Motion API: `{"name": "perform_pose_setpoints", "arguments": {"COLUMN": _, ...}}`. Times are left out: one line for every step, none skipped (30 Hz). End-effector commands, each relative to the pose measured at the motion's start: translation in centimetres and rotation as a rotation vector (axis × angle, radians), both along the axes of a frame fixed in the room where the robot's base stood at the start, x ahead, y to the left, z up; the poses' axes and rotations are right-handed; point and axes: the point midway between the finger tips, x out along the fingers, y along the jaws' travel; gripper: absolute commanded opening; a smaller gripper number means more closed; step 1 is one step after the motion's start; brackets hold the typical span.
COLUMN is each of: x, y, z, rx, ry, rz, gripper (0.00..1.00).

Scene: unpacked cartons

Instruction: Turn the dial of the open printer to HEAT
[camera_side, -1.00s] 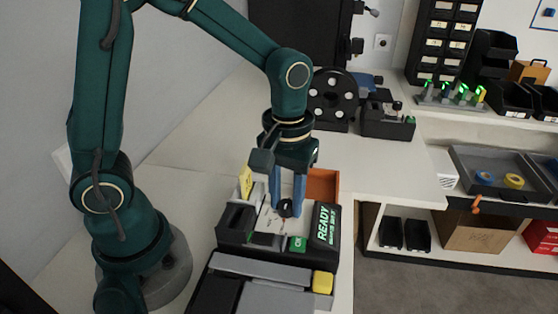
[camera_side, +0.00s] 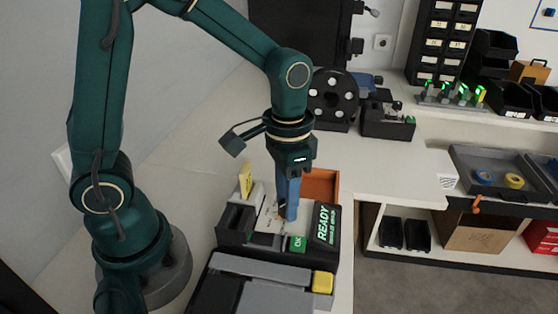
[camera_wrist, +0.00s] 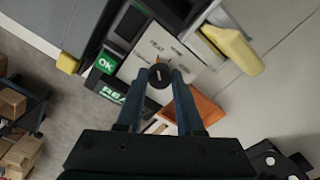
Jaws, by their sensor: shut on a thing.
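The printer (camera_side: 240,246) is a dark box with a white dial panel (camera_side: 268,222), a green OK button (camera_side: 298,244) and a display reading READY (camera_side: 325,222). The wrist view shows the round black dial (camera_wrist: 160,76) with a short white mark on the panel. The word HEAT (camera_wrist: 157,45) is printed above it in that view, with other small labels I cannot read surely. My gripper (camera_wrist: 158,80) is shut on the dial, a finger on each side. In the side view my gripper (camera_side: 288,214) points straight down and largely hides the dial.
An orange bin (camera_side: 322,184) stands directly behind the printer, and a yellow piece (camera_side: 246,180) sticks up at its back left. A grey machine with a yellow block (camera_side: 322,282) lies in front.

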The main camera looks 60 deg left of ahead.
Motion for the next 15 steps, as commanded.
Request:
{"name": "perform_pose_setpoints", "arguments": {"x": -0.07, "y": 0.0, "z": 0.03, "rx": 0.0, "ry": 0.002, "rz": -0.014, "gripper": 0.0}}
{"name": "perform_pose_setpoints", "arguments": {"x": -0.07, "y": 0.0, "z": 0.03, "rx": 0.001, "ry": 0.003, "rz": -0.023, "gripper": 0.0}}
{"name": "perform_pose_setpoints", "arguments": {"x": -0.07, "y": 0.0, "z": 0.03, "rx": 0.001, "ry": 0.003, "rz": -0.033, "gripper": 0.0}}
{"name": "perform_pose_setpoints", "arguments": {"x": -0.08, "y": 0.01, "z": 0.03, "rx": 0.001, "ry": 0.003, "rz": -0.038, "gripper": 0.0}}
{"name": "perform_pose_setpoints", "arguments": {"x": -0.08, "y": 0.01, "z": 0.03, "rx": 0.001, "ry": 0.003, "rz": -0.044, "gripper": 0.0}}
{"name": "perform_pose_setpoints", "arguments": {"x": -0.08, "y": 0.01, "z": 0.03, "rx": 0.001, "ry": 0.003, "rz": -0.05, "gripper": 0.0}}
{"name": "perform_pose_setpoints", "arguments": {"x": -0.08, "y": 0.01, "z": 0.03, "rx": 0.001, "ry": 0.003, "rz": -0.053, "gripper": 0.0}}
{"name": "perform_pose_setpoints", "arguments": {"x": -0.08, "y": 0.01, "z": 0.03, "rx": 0.001, "ry": 0.003, "rz": -0.056, "gripper": 0.0}}
{"name": "perform_pose_setpoints", "arguments": {"x": -0.08, "y": 0.01, "z": 0.03, "rx": 0.001, "ry": 0.003, "rz": -0.058, "gripper": 0.0}}
{"name": "perform_pose_setpoints", "arguments": {"x": -0.08, "y": 0.01, "z": 0.03, "rx": 0.001, "ry": 0.003, "rz": -0.059, "gripper": 0.0}}
{"name": "perform_pose_setpoints", "arguments": {"x": -0.09, "y": 0.01, "z": 0.03, "rx": 0.001, "ry": 0.003, "rz": -0.06, "gripper": 0.0}}
{"name": "perform_pose_setpoints", "arguments": {"x": -0.09, "y": 0.01, "z": 0.03, "rx": 0.001, "ry": 0.003, "rz": -0.06, "gripper": 0.0}}
{"name": "perform_pose_setpoints", "arguments": {"x": -0.09, "y": 0.01, "z": 0.03, "rx": 0.001, "ry": 0.003, "rz": -0.06, "gripper": 0.0}}
{"name": "perform_pose_setpoints", "arguments": {"x": -0.09, "y": 0.01, "z": 0.03, "rx": 0.001, "ry": 0.003, "rz": -0.06, "gripper": 0.0}}
{"name": "perform_pose_setpoints", "arguments": {"x": -0.09, "y": 0.01, "z": 0.03, "rx": 0.001, "ry": 0.003, "rz": -0.06, "gripper": 0.0}}
